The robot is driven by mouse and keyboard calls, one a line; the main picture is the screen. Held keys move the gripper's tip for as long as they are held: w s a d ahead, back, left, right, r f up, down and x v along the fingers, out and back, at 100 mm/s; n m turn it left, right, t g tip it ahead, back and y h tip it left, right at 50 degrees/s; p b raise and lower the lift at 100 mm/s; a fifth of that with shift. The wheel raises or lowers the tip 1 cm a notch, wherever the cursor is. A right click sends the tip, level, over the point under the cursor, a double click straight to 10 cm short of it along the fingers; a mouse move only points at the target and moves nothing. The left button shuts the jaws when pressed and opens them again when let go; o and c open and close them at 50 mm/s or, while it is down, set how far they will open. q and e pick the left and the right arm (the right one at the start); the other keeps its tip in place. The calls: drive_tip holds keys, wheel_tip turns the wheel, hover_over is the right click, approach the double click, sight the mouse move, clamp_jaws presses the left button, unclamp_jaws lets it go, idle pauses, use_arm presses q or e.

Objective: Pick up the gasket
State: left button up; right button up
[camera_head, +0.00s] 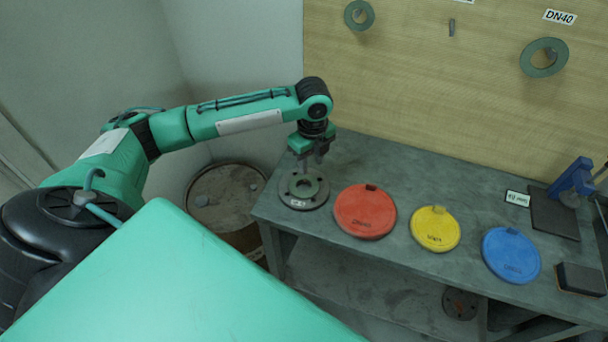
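My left gripper (311,166) points down just above the gasket's far side. Its two fingers look apart with nothing clearly between them. I cannot tell whether the fingertips touch the gasket. Two more green rings hang on the wooden board, one at the top (359,15) and one below the DN40 label (543,58). My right gripper is not in view.
Red (365,212), yellow (435,229) and blue (511,256) round plates lie in a row on the grey workbench (420,180). A dark plate with a blue device (573,180) and a dark block (581,279) are at the right. A rusty drum (225,188) stands left of the bench.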

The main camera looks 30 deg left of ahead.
sight(312, 180)
use_arm(q)
drive_tip(key=f, duration=0.1)
drive_tip(key=f+p, duration=0.1)
drive_tip(key=f, duration=0.1)
drive_tip(key=shift+s+d+f, duration=0.15)
drive_tip(key=shift+d+f, duration=0.2)
drive_tip(key=shift+f+p, duration=0.3)
drive_tip(key=shift+f, duration=0.3)
clamp_jaws()
